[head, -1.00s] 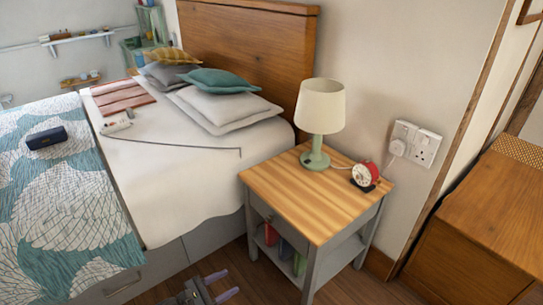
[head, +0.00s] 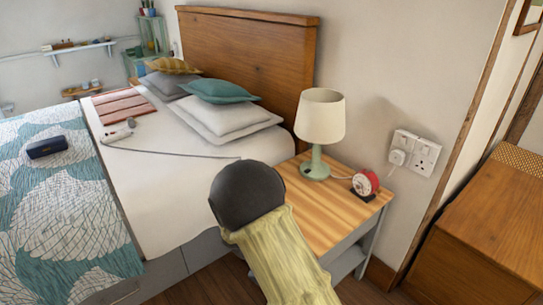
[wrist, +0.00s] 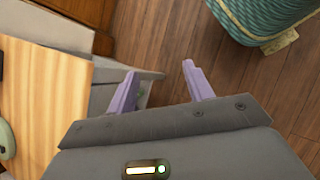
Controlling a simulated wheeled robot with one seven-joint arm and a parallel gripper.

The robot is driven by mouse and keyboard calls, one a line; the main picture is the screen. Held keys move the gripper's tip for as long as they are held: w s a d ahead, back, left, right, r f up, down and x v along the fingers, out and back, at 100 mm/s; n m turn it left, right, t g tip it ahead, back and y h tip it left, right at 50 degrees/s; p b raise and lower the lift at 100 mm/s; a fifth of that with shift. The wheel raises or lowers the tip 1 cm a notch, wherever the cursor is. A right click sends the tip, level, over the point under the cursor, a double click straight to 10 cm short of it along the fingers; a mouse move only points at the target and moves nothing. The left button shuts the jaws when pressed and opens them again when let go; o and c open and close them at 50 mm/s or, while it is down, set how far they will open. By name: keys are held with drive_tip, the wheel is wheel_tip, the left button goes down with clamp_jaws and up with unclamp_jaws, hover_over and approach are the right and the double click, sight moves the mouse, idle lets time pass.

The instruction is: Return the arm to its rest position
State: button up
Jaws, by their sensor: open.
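My gripper (wrist: 160,72) shows in the wrist view with its two lilac fingers apart and nothing between them. It is over the floor side of the bedside table (wrist: 45,95), near the table's grey lower shelf. In the head view my arm, a dark rounded joint and a yellowish link, rises in front of the bedside table (head: 318,222) and covers part of its top and front. The gripper itself does not show in the head view.
A lamp (head: 320,120) and a red alarm clock (head: 365,184) stand on the bedside table. The bed (head: 150,190) is at left, a wooden chest (head: 480,230) at right. In the wrist view, a teal woven basket (wrist: 262,18) stands on the floor (wrist: 235,80).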

drive_tip(key=s+d+r+m+t+y, duration=0.4)
drive_tip(key=s+d+r+m+y, duration=0.4)
drive_tip(key=d+r+m, duration=0.45)
wheel_tip(320, 180, up, 31)
drive_tip(key=h+p, duration=0.1)
drive_tip(key=p, duration=2.9)
drive_tip(key=shift+s+a+f+p, duration=0.15)
drive_tip(key=shift+s+a+p, duration=0.15)
drive_tip(key=shift+s+a, duration=0.15)
